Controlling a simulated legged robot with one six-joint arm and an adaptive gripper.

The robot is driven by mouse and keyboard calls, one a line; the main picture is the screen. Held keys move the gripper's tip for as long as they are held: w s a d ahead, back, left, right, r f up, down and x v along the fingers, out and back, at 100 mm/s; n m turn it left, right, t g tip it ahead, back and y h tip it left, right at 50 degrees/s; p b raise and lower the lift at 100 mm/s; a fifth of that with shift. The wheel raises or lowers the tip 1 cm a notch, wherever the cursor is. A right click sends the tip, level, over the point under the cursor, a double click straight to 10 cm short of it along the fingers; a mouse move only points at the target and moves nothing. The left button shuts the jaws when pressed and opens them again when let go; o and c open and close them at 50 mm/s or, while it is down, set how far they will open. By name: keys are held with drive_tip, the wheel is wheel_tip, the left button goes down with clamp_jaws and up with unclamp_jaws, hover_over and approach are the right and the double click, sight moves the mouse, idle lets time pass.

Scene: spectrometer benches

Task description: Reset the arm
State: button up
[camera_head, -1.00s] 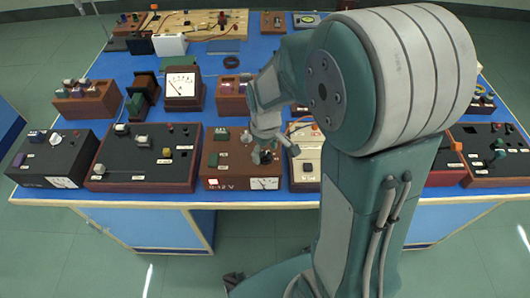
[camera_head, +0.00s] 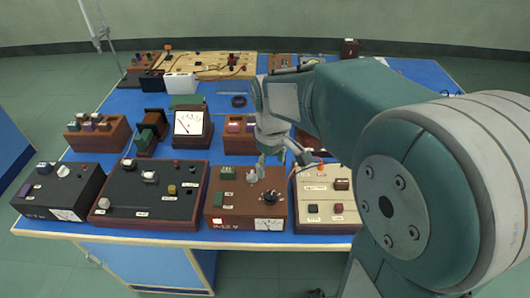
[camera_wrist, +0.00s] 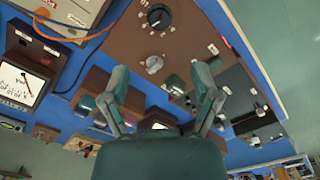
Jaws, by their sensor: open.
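My gripper (camera_head: 284,160) hangs at the end of my arm, above the back part of the brown 0-12 V box (camera_head: 244,210) in the head view. Its two fingers are spread with nothing between them. In the wrist view my gripper (camera_wrist: 161,82) also shows open, fingers apart, with the brown box (camera_wrist: 130,40) beyond the fingertips. The box's dark round knob (camera_head: 270,198) is clear of the fingers. My arm's upper links cover the right side of the head view.
A blue bench (camera_head: 205,100) carries several instrument boxes. Left of the brown box is a black-topped box (camera_head: 150,190); right of it is a cream-topped box (camera_head: 326,195). A meter (camera_head: 190,125) stands behind. A metal pole (camera_head: 97,25) rises at the back left.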

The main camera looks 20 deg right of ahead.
drive_tip(key=s+r+m+t, duration=0.2)
drive_tip(key=s+r+m, duration=0.1)
drive_tip(key=s, duration=0.4)
drive_tip(key=s+r+m+t, duration=0.2)
drive_tip(key=s+r+t, duration=0.1)
drive_tip(key=s, duration=0.5)
drive_tip(key=shift+d+r+m+t, duration=0.15)
drive_tip(key=shift+r+m+t, duration=0.2)
drive_tip(key=shift+r, duration=0.25)
